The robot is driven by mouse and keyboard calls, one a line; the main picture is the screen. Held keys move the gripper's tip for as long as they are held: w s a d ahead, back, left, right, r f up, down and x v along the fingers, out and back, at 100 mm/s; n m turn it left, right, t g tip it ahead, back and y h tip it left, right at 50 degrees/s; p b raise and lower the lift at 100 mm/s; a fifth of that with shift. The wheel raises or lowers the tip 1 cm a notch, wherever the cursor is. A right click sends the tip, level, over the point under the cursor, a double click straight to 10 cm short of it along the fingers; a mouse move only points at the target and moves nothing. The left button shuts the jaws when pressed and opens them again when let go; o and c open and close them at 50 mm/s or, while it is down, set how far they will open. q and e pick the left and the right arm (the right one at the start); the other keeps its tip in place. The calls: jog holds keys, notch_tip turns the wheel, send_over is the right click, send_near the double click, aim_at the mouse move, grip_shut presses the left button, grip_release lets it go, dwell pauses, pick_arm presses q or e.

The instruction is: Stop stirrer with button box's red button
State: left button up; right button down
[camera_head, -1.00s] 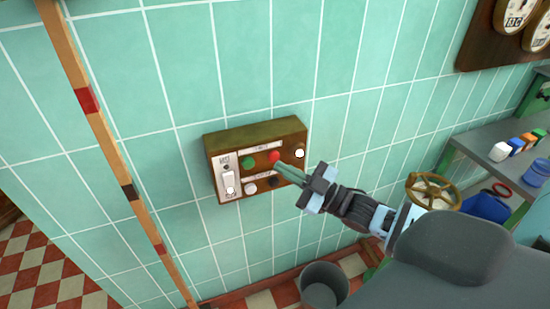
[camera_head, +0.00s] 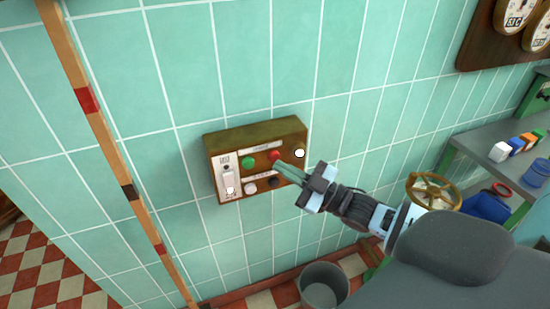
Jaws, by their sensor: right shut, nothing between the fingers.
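The button box (camera_head: 258,136) is a brown box on the green tiled wall, near the middle of the head view. Its red button (camera_head: 275,155) is at the upper right of the panel, right of the green button (camera_head: 248,163). My right gripper (camera_head: 276,165) is shut and empty. Its fingertips are at the panel, just below the red button in the picture; I cannot tell whether they touch it. The box also has a white switch (camera_head: 229,182), a white button (camera_head: 250,188) and a dark button (camera_head: 274,182). My left gripper and the stirrer are not in view.
A striped pole (camera_head: 108,150) stands left of the box. A grey bin (camera_head: 323,287) is on the floor below. At right are a brass handwheel (camera_head: 433,190), a blue bin (camera_head: 488,207) and a grey bench (camera_head: 475,143) with small coloured blocks. Gauges hang at upper right.

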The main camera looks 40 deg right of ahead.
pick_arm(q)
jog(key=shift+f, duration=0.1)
pick_arm(e)
jog(key=shift+w+d, duration=0.1)
jog(key=shift+w, duration=0.2)
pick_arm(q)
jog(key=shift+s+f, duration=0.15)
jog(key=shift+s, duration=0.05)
pick_arm(e)
jog(key=shift+w+d, duration=0.1)
jog(key=shift+w, duration=0.35)
dwell(0.4)
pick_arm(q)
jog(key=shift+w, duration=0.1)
pick_arm(e)
jog(key=shift+s, duration=0.15)
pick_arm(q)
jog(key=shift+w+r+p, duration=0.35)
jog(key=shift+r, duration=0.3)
pick_arm(e)
jog(key=shift+s+a, duration=0.2)
jog(key=shift+s, duration=0.5)
jog(key=shift+s, duration=0.1)
